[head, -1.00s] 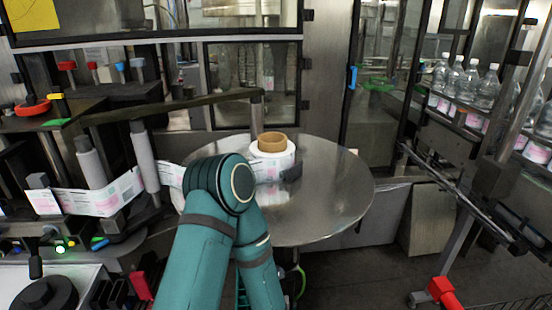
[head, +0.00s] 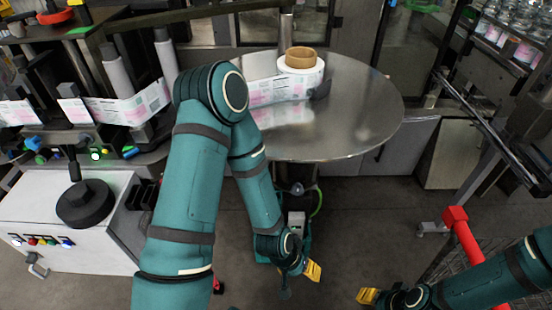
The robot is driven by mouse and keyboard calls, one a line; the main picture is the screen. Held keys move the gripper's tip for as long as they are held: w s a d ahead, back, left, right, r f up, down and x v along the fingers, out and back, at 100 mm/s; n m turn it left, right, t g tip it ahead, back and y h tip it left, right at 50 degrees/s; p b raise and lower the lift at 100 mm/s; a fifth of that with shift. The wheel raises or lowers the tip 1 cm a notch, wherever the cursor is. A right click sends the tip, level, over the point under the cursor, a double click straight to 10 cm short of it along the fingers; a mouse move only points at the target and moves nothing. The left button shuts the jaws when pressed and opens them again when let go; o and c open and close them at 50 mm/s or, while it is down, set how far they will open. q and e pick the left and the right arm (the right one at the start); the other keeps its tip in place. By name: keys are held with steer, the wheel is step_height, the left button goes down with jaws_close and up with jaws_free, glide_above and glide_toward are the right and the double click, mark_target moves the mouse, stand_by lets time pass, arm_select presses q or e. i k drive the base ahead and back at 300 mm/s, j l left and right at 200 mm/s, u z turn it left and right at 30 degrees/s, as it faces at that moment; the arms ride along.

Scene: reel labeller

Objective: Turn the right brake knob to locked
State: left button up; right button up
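I cannot pick out the right brake knob with certainty. A small dark part (head: 321,89) stands on the steel turntable (head: 350,130), against the right side of the white label reel (head: 301,71), but its kind and setting are unclear. My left gripper (head: 300,278) hangs low over the floor in front of the turntable, with a yellow fingertip showing. My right gripper (head: 366,297) is at the bottom edge, right of the left one, also with yellow at its tip. Both are apart from the machine, and their finger gaps cannot be made out.
A white cabinet (head: 70,220) with a black round knob (head: 85,203) and coloured buttons stands at left. A red-ended bar (head: 456,217) and the bottle conveyor (head: 490,120) are at right. My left arm hides part of the label web.

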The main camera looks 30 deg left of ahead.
mark_target(297, 190)
steer(key=u, duration=0.7)
